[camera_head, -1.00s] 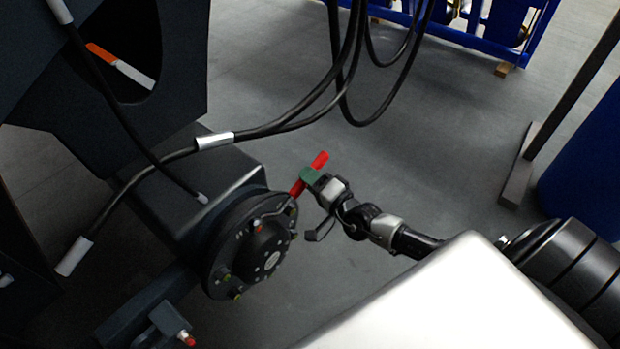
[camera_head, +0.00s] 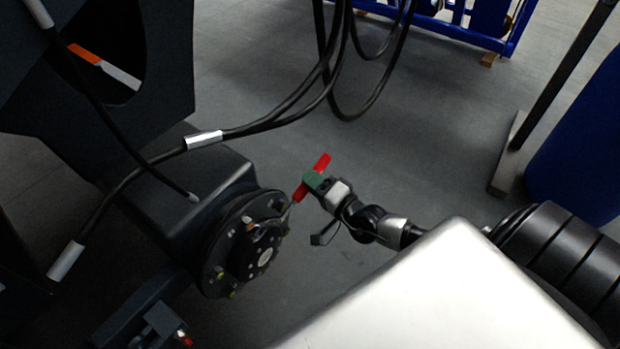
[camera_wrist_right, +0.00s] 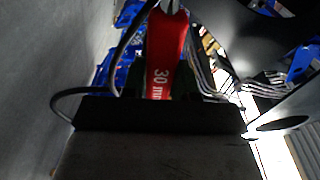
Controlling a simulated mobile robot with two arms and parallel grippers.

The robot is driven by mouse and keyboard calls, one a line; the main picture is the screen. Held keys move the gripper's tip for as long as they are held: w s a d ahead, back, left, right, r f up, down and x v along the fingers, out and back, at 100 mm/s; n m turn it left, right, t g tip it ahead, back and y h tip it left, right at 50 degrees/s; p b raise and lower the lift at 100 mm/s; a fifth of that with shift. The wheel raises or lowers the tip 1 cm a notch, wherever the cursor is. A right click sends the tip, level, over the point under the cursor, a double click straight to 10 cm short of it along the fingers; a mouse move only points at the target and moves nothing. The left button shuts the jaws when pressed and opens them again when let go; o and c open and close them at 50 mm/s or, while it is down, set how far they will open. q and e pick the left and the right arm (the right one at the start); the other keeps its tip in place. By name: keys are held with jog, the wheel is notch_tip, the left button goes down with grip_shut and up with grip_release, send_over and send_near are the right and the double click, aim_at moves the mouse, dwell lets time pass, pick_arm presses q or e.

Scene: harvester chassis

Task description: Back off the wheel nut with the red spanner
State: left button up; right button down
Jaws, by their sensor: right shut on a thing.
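The red spanner (camera_head: 322,162) is held by my right gripper (camera_head: 313,182), which is shut on its handle. In the right wrist view the red handle (camera_wrist_right: 165,50), marked "30", rises from between the jaws. The spanner's grey end points down-left to the upper right rim of the dark round wheel hub (camera_head: 245,255). The nut at that end is too small to make out, so I cannot tell whether the spanner sits on it. Other yellow-green wheel nuts (camera_head: 219,273) show on the hub's lower left. My left gripper is not in view.
Black hoses (camera_head: 290,108) with silver sleeves hang over the axle housing (camera_head: 215,175). An orange and white piece (camera_head: 105,68) lies in the dark chassis opening. A blue rack (camera_head: 480,38) stands at the back, and a blue cylinder (camera_head: 580,150) at the right. The floor beyond the gripper is clear.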

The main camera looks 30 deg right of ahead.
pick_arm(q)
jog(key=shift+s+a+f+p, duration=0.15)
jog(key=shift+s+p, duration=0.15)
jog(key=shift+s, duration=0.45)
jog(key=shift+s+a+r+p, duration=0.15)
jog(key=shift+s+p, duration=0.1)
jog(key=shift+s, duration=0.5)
pick_arm(e)
jog(key=v, duration=0.8)
jog(key=shift+d, duration=0.4)
jog(key=shift+w+r, duration=0.15)
jog(key=shift+w, duration=0.05)
